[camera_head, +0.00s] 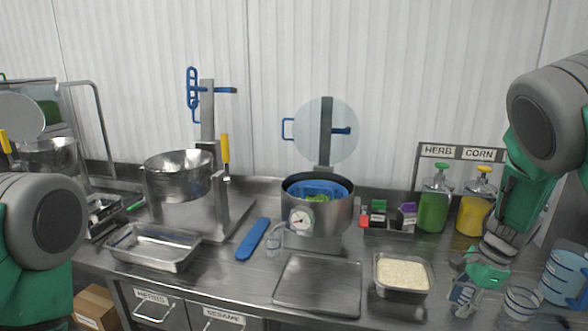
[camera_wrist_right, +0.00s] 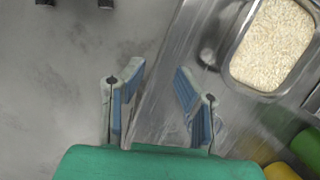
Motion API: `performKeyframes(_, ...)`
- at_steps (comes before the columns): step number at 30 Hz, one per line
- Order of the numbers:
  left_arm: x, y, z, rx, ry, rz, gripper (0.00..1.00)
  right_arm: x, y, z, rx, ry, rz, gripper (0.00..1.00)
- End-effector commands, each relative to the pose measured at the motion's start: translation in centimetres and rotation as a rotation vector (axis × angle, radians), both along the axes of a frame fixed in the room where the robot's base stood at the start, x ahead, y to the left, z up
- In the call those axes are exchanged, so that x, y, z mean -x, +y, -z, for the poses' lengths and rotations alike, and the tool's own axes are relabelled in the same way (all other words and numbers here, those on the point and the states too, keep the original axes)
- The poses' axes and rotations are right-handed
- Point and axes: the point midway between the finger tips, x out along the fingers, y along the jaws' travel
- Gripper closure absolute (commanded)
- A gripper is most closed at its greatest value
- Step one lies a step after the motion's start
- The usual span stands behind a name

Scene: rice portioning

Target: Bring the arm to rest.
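My right arm (camera_head: 528,190) comes in from the right, and its gripper (camera_head: 463,296) hangs at the front right of the counter, to the right of the rice container (camera_head: 401,292). In the right wrist view the two blue-padded fingers (camera_wrist_right: 158,70) stand apart with nothing between them. The counter's front edge and the grey floor show beyond them. The rice container (camera_wrist_right: 232,65) is at the upper right there, apart from the fingers. My left arm (camera_head: 42,235) shows at the left edge of the head view; its gripper is out of the picture.
A pot with a dial (camera_head: 320,222) stands mid-counter, with a flat metal tray (camera_head: 318,284) in front. Green (camera_head: 433,212) and yellow (camera_head: 473,217) dispensers stand behind the right gripper. A clear cup (camera_head: 521,302) and blue-marked jug (camera_head: 565,275) are close on its right.

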Motion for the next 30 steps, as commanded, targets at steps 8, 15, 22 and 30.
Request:
performKeyframes(8,0.1,0.0,4.3,0.0,0.001,0.0,0.6,3.4,7.3,10.4,-0.289,0.225,0.874,0.72)
performKeyframes(15,0.1,0.0,8.9,0.0,0.001,0.0,0.6,9.6,12.1,20.9,-0.515,0.635,2.062,0.72)
performKeyframes(22,0.1,0.0,13.1,0.0,0.001,0.0,0.6,19.6,12.8,29.3,0.482,-0.764,-2.718,0.72)
performKeyframes(30,0.2,0.0,16.0,0.0,0.001,0.0,0.6,30.5,11.7,32.9,0.297,-0.308,-1.887,0.72)
